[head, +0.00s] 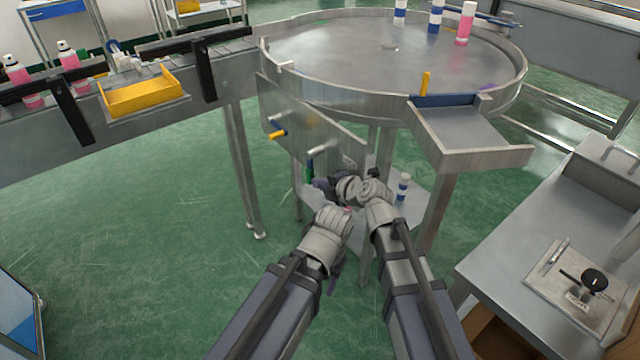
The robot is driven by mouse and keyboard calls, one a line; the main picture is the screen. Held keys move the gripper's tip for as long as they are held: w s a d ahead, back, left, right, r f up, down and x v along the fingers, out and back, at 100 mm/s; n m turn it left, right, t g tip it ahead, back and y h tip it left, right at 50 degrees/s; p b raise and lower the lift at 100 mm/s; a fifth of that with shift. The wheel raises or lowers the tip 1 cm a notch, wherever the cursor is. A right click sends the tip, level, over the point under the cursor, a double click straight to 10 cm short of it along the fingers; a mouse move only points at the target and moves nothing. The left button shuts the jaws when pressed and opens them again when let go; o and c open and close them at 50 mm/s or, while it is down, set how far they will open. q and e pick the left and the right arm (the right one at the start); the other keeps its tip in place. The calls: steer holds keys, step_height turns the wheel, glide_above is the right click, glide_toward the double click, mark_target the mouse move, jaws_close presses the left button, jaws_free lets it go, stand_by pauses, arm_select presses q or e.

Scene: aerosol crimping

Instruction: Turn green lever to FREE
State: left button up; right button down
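The green lever (309,171) hangs roughly downward from a silver pivot on the steel panel (325,128) under the round table. A yellow lever (277,134) sits higher and to its left on the same panel. My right gripper (320,184) is dark and small in view, beside the green lever's lower end. I cannot tell whether it touches the lever, or whether its fingers are open. My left gripper (336,276) shows only as a dark part below its wrist, away from the levers. Its fingers are mostly hidden. Any position markings on the panel are too small to read.
The round steel table (340,45) carries several striped and pink cans. A chute (465,130) juts from its right front. A conveyor with a yellow tray (140,93) lies left. A steel bench (540,225) stands right. Table legs stand close around my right gripper.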

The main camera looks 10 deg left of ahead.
steer(key=p+v, duration=0.3)
steer(key=v, duration=0.4)
steer(key=shift+s+d+p, duration=0.25)
steer(key=shift+d+p, duration=0.05)
steer(key=shift+p, duration=0.1)
steer(key=shift+r, duration=0.15)
stand_by(0.4)
